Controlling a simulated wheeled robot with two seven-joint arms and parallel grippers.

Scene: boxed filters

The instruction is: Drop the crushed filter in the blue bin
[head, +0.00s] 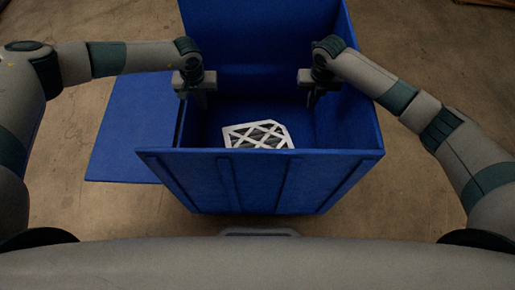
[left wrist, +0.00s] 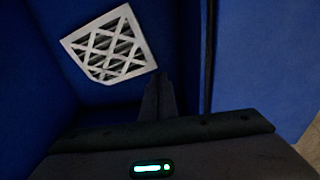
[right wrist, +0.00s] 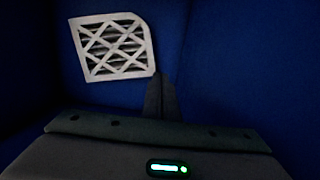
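The white-framed filter (head: 258,135) has a lattice over dark pleats and one misshapen corner. It lies inside the blue bin (head: 259,180), near the bin's front wall. It also shows in the left wrist view (left wrist: 108,45) and the right wrist view (right wrist: 115,47), apart from the fingers in both. My left gripper (head: 203,100) hangs over the bin's left side, and its fingers (left wrist: 158,95) look closed together with nothing between them. My right gripper (head: 312,100) hangs over the bin's right side, and its fingers (right wrist: 162,95) look closed and empty too.
The bin's tall back wall (head: 260,35) rises behind my grippers. A blue flap or panel (head: 125,125) extends left of the bin. Bare brown floor (head: 400,185) surrounds it. A dark object shows at the top right edge.

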